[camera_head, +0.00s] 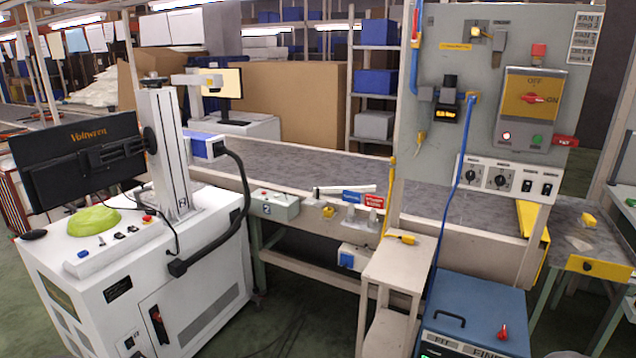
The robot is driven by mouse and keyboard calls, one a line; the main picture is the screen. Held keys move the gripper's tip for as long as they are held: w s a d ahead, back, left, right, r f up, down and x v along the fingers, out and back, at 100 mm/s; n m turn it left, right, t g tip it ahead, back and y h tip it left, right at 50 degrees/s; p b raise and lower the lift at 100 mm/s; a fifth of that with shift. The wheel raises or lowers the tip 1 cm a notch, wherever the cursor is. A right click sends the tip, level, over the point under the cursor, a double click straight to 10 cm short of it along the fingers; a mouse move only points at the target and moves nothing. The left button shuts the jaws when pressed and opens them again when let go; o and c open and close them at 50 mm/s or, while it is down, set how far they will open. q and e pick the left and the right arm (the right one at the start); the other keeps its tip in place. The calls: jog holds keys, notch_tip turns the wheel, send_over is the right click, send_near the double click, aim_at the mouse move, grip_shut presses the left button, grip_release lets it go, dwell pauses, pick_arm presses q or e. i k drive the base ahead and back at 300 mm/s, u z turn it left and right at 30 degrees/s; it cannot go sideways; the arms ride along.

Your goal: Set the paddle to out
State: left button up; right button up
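I cannot pick out the paddle with certainty. On the front rail of the conveyor, a blue label (351,197) and a red label (373,201) sit side by side, with small pale fittings (350,216) below them. Their lettering is too small to read surely. At the top of the grey control panel (420,150) is a small switch plate (476,34) with a yellow label below it and a grey lever-like part (498,40) at its right. Its setting cannot be read. Neither of my grippers is in view.
A white machine (205,255) with a monitor stands at the left. A pale stand (400,262) and a blue box (475,305) stand in front of the panel. A grey table (590,243) is at the right.

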aim_at(317, 191)
jog(key=u, duration=0.2)
jog(key=i, duration=1.6)
jog(key=u, duration=0.4)
jog(key=i, duration=0.75)
jog(key=u, duration=0.1)
